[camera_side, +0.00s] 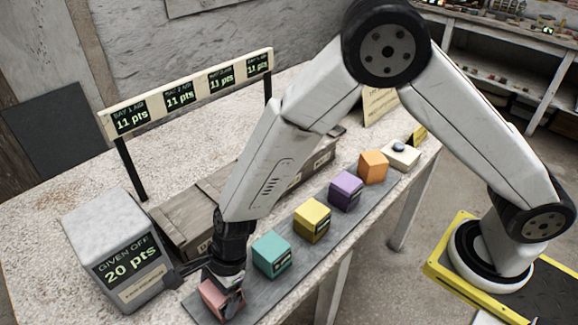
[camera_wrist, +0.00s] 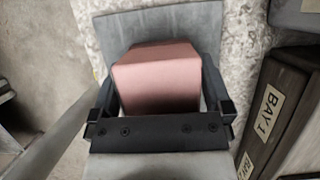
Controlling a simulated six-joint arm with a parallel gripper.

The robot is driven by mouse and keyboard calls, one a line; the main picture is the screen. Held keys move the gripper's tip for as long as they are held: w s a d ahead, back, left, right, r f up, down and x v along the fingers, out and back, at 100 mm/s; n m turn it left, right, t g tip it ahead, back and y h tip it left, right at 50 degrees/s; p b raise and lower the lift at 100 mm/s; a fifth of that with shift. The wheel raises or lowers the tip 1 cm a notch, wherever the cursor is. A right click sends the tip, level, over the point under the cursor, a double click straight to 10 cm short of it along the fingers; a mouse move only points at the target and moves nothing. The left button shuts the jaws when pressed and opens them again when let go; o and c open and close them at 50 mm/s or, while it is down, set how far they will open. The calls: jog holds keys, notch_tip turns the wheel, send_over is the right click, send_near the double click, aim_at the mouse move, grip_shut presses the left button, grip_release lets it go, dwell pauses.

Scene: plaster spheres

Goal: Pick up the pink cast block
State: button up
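The pink cast block (camera_side: 213,297) sits at the near end of a grey strip, partly hidden by my gripper (camera_side: 226,292), which is lowered over it. In the wrist view the pink block (camera_wrist: 158,80) lies between the two dark fingers of my gripper (camera_wrist: 165,75), one along each side. Any gap between fingers and block is too small to make out, so I cannot tell whether they press on it. The block appears to rest on the strip.
Teal (camera_side: 271,254), yellow (camera_side: 312,220), purple (camera_side: 345,190) and orange (camera_side: 373,167) blocks line the grey strip (camera_side: 330,228). A grey "GIVEN OFF" box (camera_side: 115,250) stands left of my gripper. Wooden bins (camera_side: 185,222) run behind, labelled BAY 1 (camera_wrist: 268,105) in the wrist view.

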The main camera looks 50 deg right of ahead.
jog(key=c, duration=1.3)
jog(key=shift+o, duration=0.2)
jog(key=shift+r, duration=0.15)
jog(key=shift+r, duration=0.75)
jog(key=s+d+r, duration=0.8)
jog(key=s+r, duration=0.3)
jog(key=shift+s, duration=0.15)
jog(key=shift+d+r, duration=0.1)
